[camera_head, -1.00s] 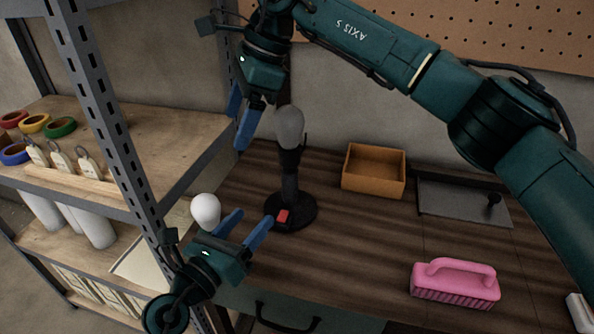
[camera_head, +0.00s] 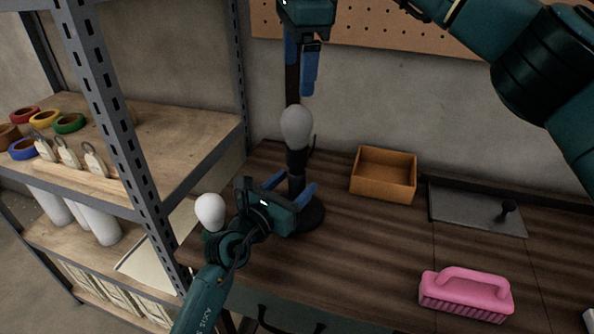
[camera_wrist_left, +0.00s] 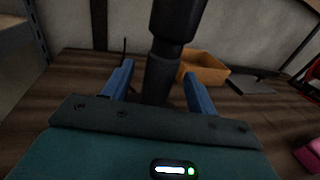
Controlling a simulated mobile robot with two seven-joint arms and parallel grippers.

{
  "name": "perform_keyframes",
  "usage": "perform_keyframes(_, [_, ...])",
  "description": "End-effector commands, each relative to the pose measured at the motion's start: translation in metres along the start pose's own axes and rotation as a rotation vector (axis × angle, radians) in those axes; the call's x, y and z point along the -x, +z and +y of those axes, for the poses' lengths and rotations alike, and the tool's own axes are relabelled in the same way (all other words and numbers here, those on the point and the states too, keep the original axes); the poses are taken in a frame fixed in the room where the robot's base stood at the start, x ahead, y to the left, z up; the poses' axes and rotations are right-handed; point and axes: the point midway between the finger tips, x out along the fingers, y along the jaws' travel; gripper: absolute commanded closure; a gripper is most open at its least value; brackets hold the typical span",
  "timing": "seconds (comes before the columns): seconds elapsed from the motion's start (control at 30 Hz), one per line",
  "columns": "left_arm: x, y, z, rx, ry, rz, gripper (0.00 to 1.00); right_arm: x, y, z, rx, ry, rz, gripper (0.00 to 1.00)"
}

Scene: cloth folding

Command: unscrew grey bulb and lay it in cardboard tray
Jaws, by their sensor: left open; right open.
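The grey bulb (camera_head: 296,127) sits upright on top of the black lamp stand (camera_head: 297,163). My left gripper (camera_head: 294,187) is open low at the stand, with its blue fingers on either side of the post; the post also shows between the fingers in the left wrist view (camera_wrist_left: 160,75). I cannot tell whether they touch it. My right gripper (camera_head: 298,75) is open and points down above the bulb, apart from it. The cardboard tray (camera_head: 384,173) stands empty on the workbench, right of the lamp; it also shows in the left wrist view (camera_wrist_left: 205,68).
A white bulb (camera_head: 210,210) shows left of my left gripper. A pink brush (camera_head: 466,294) lies at the front right of the workbench (camera_head: 370,245). A grey plate with a black knob (camera_head: 475,208) is right of the tray. A metal shelf (camera_head: 150,150) stands close on the left.

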Motion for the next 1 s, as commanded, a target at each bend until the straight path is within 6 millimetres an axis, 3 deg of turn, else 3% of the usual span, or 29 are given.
perform_keyframes(0.2, [-0.020, 0.000, 0.000, 0.001, 0.000, 0.000, 0.42, 0.000, 0.000, 0.000, 0.000, 0.000, -0.001, 0.22])
perform_keyframes(0.53, [-0.022, 0.000, 0.000, 0.001, 0.000, 0.000, 0.42, 0.000, 0.000, 0.000, 0.000, 0.000, -0.001, 0.22])
perform_keyframes(1.0, [-0.022, 0.000, 0.000, 0.001, 0.000, 0.000, 0.80, 0.000, 0.000, 0.000, 0.000, 0.000, -0.001, 0.22])
